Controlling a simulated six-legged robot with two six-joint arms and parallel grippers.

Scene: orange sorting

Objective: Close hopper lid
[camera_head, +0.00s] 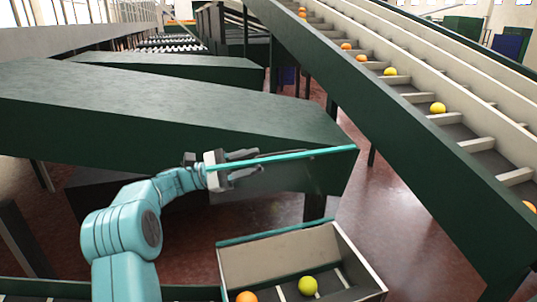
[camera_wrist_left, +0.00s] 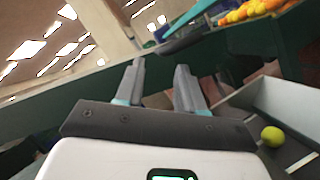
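My left gripper (camera_head: 245,166) reaches in from the left, with its two fingers apart in front of the large dark green sloped body. In the left wrist view the fingers (camera_wrist_left: 160,88) are open with nothing held between them. A thin teal strip (camera_head: 310,155), perhaps the edge of the hopper lid, runs from the fingers to the right corner of the green body. It seems to cross the gap between the fingers; contact cannot be told. A teal piece also shows beyond the fingers in the left wrist view (camera_wrist_left: 190,37). My right gripper is not in view.
A cream-walled bin (camera_head: 280,258) with a teal back rim holds an orange (camera_head: 247,297) and a yellow fruit (camera_head: 308,286) below the gripper. A slatted conveyor (camera_head: 420,98) carrying fruit slopes along the right. Red floor (camera_head: 385,225) shows between.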

